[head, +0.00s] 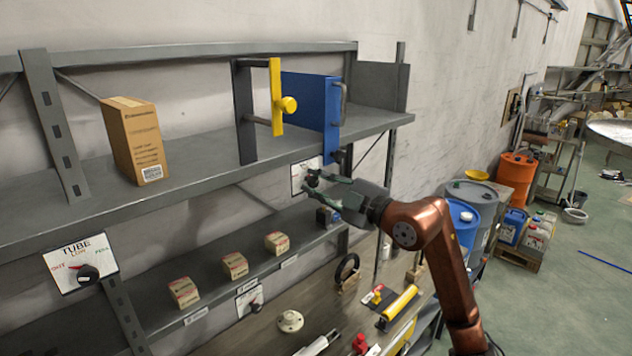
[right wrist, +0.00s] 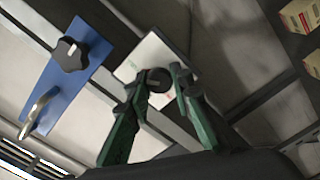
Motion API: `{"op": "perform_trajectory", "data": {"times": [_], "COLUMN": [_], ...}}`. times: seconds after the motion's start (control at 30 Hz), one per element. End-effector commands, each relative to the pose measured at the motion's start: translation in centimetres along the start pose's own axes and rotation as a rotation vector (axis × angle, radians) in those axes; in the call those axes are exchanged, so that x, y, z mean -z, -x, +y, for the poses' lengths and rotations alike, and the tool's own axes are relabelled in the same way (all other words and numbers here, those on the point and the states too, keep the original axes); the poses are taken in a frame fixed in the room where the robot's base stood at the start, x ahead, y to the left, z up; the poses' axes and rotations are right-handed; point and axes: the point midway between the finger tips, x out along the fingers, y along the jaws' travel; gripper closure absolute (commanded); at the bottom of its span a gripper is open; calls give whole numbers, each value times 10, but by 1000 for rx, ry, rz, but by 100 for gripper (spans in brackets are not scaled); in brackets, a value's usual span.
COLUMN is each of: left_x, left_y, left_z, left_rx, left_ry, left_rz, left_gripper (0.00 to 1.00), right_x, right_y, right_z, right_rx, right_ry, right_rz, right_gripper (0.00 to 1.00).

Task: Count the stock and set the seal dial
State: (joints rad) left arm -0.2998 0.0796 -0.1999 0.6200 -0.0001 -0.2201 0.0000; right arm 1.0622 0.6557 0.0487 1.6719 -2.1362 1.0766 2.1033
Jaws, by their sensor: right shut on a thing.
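My right gripper (head: 312,182) is shut on the dark knob (right wrist: 158,80) of a dial on a white plate (head: 298,176), below the upper shelf. The plate also shows in the right wrist view (right wrist: 150,55); its lettering is too small to read. Three small tan cartons stand in a row on the lower shelf: a near one (head: 184,292), a middle one (head: 234,265) and a far one (head: 277,243). A dial marked TUBE LOW (head: 80,264) is at left. Another dial (head: 250,299) sits below the lower shelf's front. My left gripper is out of view.
A brown box (head: 133,140) and a blue panel (head: 312,102) with a yellow bar (head: 276,97) stand on the upper shelf. A small dark-blue item (head: 327,217) is at the lower shelf's far end. The bench below holds a yellow cylinder (head: 400,302) and other parts.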

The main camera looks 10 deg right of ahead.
Motion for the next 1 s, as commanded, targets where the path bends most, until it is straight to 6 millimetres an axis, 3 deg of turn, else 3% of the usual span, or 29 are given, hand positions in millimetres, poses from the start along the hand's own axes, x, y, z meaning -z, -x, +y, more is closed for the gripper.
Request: {"op": "perform_trajectory", "data": {"times": [0.73,0.77,1.0], "left_x": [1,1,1], "left_y": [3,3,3], "left_z": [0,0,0], "left_rx": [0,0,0], "left_ry": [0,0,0], "left_rz": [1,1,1], "left_gripper": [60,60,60], "right_x": [-1,-1,0], "right_y": [0,0,0], "right_z": [1,1,0], "right_rx": [-2,-2,-1], "right_ry": [-84,-84,-83], "right_rz": [-1,-1,0], "right_gripper": [100,78,61]}}
